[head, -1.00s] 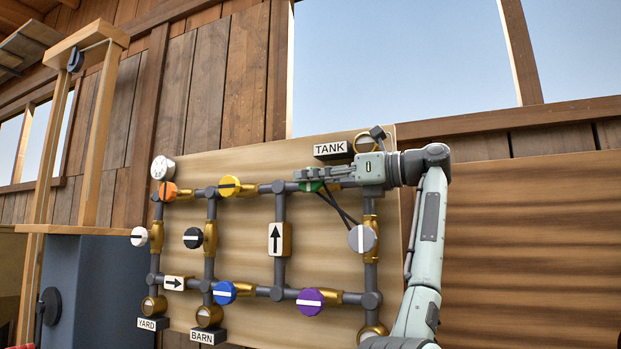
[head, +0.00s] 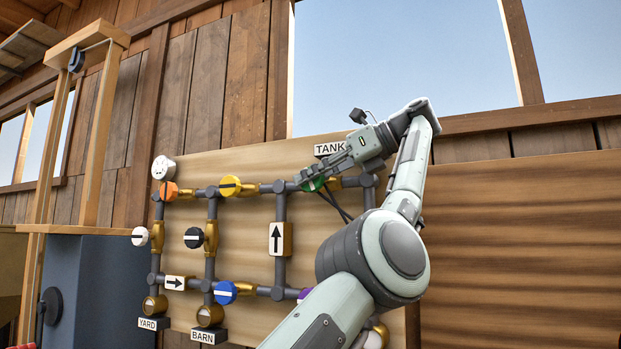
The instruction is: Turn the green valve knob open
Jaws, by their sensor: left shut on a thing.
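The green valve knob (head: 313,185) sits on the upper pipe of the valve board, below the TANK label. My left gripper (head: 308,179) is shut on the green knob, its fingers sloping down to the left from the wrist. The fingers cover part of the knob, so I cannot tell how its mark is turned. My right gripper is not in view.
The board (head: 255,165) also carries a yellow knob (head: 230,186), an orange knob (head: 169,191), a black knob (head: 194,238), a white knob (head: 140,236) and a blue knob (head: 225,292). My left arm hides much of the board's lower right and most of a purple knob (head: 304,295).

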